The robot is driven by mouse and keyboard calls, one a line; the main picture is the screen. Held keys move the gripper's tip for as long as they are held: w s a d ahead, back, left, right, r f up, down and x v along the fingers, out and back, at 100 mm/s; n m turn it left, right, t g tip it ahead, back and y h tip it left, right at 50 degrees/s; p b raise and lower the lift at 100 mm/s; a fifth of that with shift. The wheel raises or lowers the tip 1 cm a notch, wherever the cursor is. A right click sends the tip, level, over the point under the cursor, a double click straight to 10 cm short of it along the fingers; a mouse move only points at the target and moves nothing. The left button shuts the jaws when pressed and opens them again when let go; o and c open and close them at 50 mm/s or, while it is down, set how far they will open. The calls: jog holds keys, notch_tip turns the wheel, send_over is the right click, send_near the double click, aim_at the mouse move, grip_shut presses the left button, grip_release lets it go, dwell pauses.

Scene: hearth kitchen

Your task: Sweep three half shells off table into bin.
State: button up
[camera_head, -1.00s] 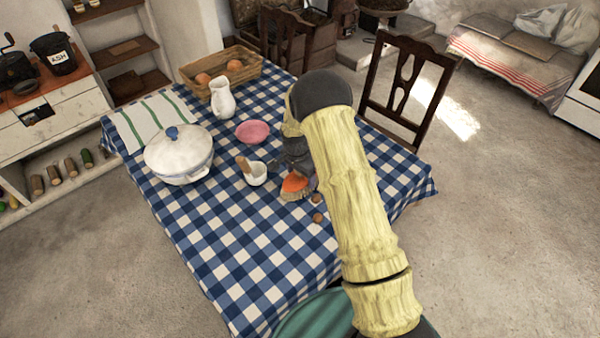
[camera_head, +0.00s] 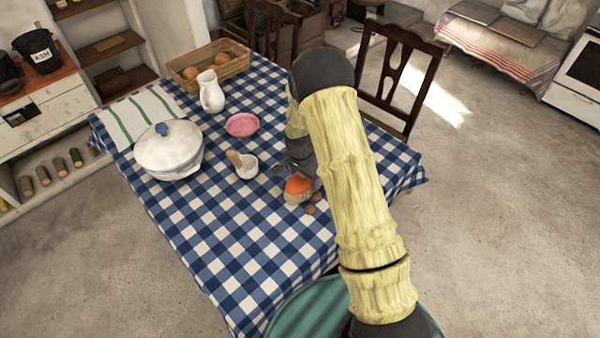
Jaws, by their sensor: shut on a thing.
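My gripper (camera_head: 300,167) is over the near right part of the table (camera_head: 233,220), partly hidden by my arm. It is shut on an orange-topped brush (camera_head: 298,186) with pale bristles that reach down to the cloth. Two small brown half shells (camera_head: 310,209) lie close together just right of the bristles, near the table's right edge; the other one (camera_head: 316,197) is close to my arm. A third shell cannot be made out. A teal, ribbed, round thing (camera_head: 290,312) is at the bottom edge; I cannot tell whether it is the bin.
A white cup (camera_head: 247,170) with a wooden tool stands left of the brush. A pink plate (camera_head: 242,125), white jug (camera_head: 211,92), lidded tureen (camera_head: 168,150) and basket (camera_head: 183,73) are farther off. A dark chair (camera_head: 397,80) stands at the right side. The front-left cloth is clear.

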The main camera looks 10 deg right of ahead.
jog(key=shift+s+d+b, duration=0.2)
jog(key=shift+s+d, duration=1.45)
jog(key=shift+s, duration=0.8)
jog(key=shift+s+d+b, duration=0.15)
jog(key=shift+s+d, duration=1.55)
jog(key=shift+s, duration=0.8)
jog(key=shift+s+d+b, duration=0.2)
jog(key=shift+s+d, duration=1.45)
jog(key=shift+s, duration=0.8)
notch_tip(320, 180, up, 7)
jog(key=p, duration=0.5)
jog(key=shift+f, duration=0.15)
